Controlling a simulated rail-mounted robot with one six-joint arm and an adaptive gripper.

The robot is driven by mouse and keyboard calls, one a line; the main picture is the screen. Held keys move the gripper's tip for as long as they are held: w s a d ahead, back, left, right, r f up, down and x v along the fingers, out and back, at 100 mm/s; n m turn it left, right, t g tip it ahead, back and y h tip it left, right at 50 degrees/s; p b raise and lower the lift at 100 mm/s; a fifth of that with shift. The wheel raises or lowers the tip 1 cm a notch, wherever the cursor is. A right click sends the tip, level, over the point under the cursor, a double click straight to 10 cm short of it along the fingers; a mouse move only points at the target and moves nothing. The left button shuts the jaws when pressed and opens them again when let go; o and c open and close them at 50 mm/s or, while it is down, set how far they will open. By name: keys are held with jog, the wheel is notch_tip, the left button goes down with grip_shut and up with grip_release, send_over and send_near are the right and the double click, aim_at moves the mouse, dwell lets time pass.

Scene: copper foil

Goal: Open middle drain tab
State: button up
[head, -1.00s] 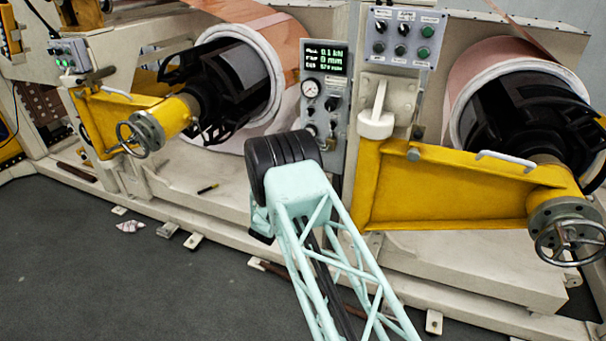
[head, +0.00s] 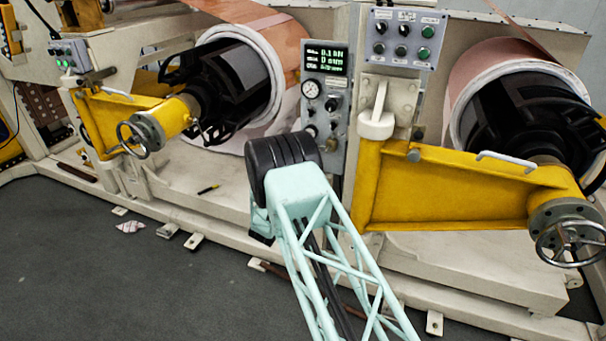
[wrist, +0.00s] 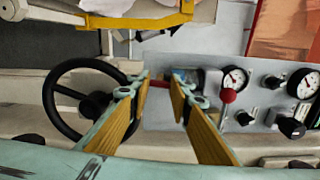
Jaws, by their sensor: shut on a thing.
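My gripper (wrist: 160,88) shows in the wrist view, its two fingers with tan pads reaching up the picture. A gap stays between the fingertips, and a small red part (wrist: 159,84) shows in it, like a thin bar. The fingers close on this part; its shape is mostly hidden by the fingertips. I cannot tell for sure whether it is the middle drain tab. A red ball knob (wrist: 228,96) stands just right of the right finger. In the head view my own arm hides the gripper.
A black handwheel (wrist: 58,98) is close left of the fingers. Gauges (wrist: 234,79) and black knobs (wrist: 291,127) sit on the grey panel at right. In the head view, a yellow arm (head: 450,190) with a handwheel (head: 568,240) and copper rolls (head: 490,65) flank the panel (head: 327,65).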

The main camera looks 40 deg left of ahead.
jog(key=shift+n, duration=0.6)
jog(key=o, duration=0.8)
jog(key=shift+o, duration=0.2)
jog(key=shift+s, duration=0.1)
jog(key=v, duration=0.7)
jog(key=shift+s, duration=0.4)
jog(key=shift+d, duration=0.1)
jog(key=shift+w+r, duration=0.1)
